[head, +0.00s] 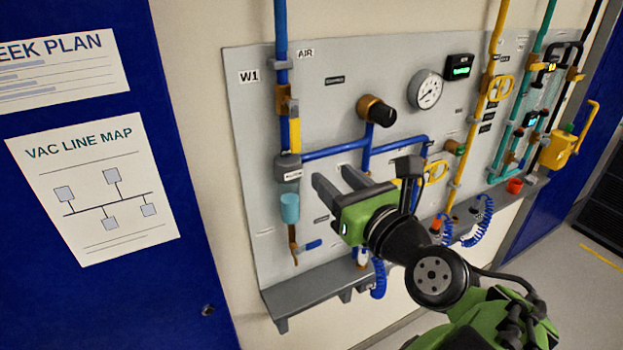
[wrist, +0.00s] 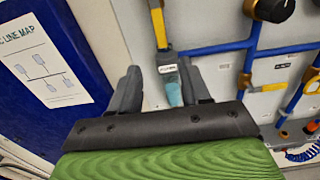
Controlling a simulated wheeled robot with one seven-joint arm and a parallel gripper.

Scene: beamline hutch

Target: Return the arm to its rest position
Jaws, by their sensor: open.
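My gripper (head: 338,184) is on the end of my green and black arm, in front of the grey gas panel (head: 262,115). Its two fingers point left toward the panel and stand apart, with nothing between them that they hold. In the wrist view the open fingers (wrist: 158,92) show at the lower middle, and the light-blue filter bowl (wrist: 172,90) on the panel shows beyond the gap. In the head view that bowl (head: 290,208) is left of the fingertips, apart from them.
The panel carries blue pipes (head: 333,150), a round gauge (head: 427,90), a black knob (head: 377,113) and yellow pipes (head: 478,110). A grey ledge (head: 310,290) juts out below. A blue door (head: 90,290) with posters is at left. Floor (head: 570,275) shows clear at right.

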